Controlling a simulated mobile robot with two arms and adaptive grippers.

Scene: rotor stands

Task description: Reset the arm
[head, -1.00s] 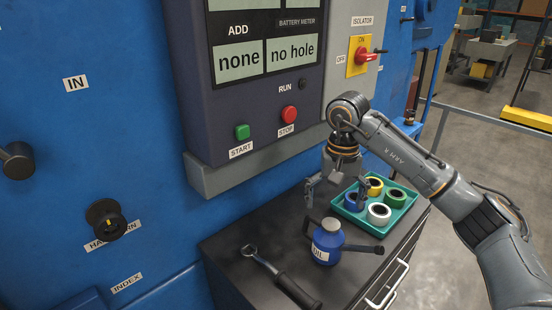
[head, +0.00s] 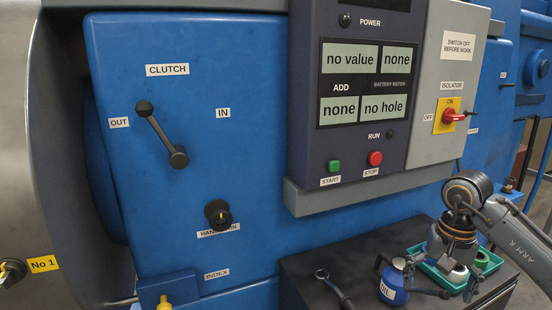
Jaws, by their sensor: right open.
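My right arm (head: 515,232) comes in from the right edge, bent at a joint above the cabinet top. My right gripper (head: 440,281) points down with its fingers apart and empty. It hangs in front of a green tray (head: 424,251) holding rings, hiding part of it; a white ring (head: 458,275) and a green ring (head: 482,260) show. A blue oil can (head: 393,286) stands just left of the gripper; I cannot tell whether they touch. My left gripper is not in view.
The dark cabinet top (head: 312,268) also carries a wrench (head: 338,290). Behind rises the control panel (head: 304,118) with a red isolator switch (head: 453,116). The blue machine wall at left bears a clutch lever (head: 162,134) and a hand-turn knob (head: 218,213).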

